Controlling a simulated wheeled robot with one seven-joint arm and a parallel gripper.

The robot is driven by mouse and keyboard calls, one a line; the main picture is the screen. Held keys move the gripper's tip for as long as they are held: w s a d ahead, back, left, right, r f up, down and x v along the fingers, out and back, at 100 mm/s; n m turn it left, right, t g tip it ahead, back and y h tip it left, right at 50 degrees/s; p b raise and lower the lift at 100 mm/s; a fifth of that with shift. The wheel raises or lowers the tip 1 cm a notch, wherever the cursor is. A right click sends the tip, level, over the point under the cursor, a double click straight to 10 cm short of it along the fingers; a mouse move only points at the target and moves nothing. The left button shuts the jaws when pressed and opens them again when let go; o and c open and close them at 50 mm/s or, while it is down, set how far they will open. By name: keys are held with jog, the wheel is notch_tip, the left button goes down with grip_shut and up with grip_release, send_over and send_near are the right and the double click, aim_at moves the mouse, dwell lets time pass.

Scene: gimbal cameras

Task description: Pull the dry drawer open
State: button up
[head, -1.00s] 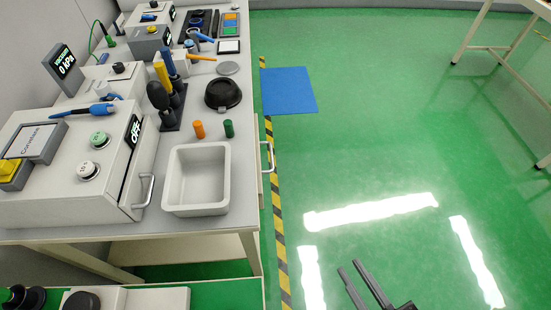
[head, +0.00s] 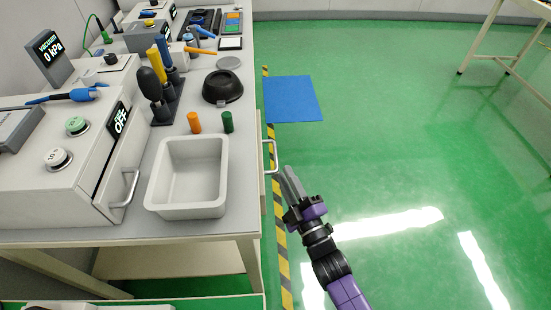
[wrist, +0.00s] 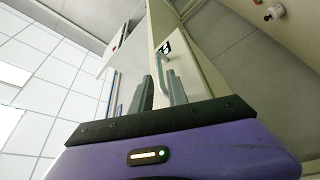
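The drawer (head: 264,192) is under the right edge of the bench, seen nearly edge-on in the head view, and looks shut. Its metal handle (head: 275,157) sticks out to the right. In the wrist view the pale drawer front (wrist: 192,72) fills the middle, with the upright handle (wrist: 162,76) and a small dark label (wrist: 165,47) I cannot read. My gripper (head: 287,170) is open and empty, just right of and below the handle in the head view. In the wrist view the handle appears between the two fingers, a little beyond them; I see no contact.
On the bench (head: 140,232) stand a white tray (head: 187,175), an orange cylinder (head: 194,122), a green cylinder (head: 228,121) and a black round holder (head: 222,87). A grey control box (head: 60,180) is at left. The green floor right of the bench is clear, with a blue mat (head: 292,98).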

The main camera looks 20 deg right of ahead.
aim_at(275, 155)
jog(key=x, duration=0.7)
jog(key=shift+w, duration=0.2)
grip_shut()
dwell(1.2)
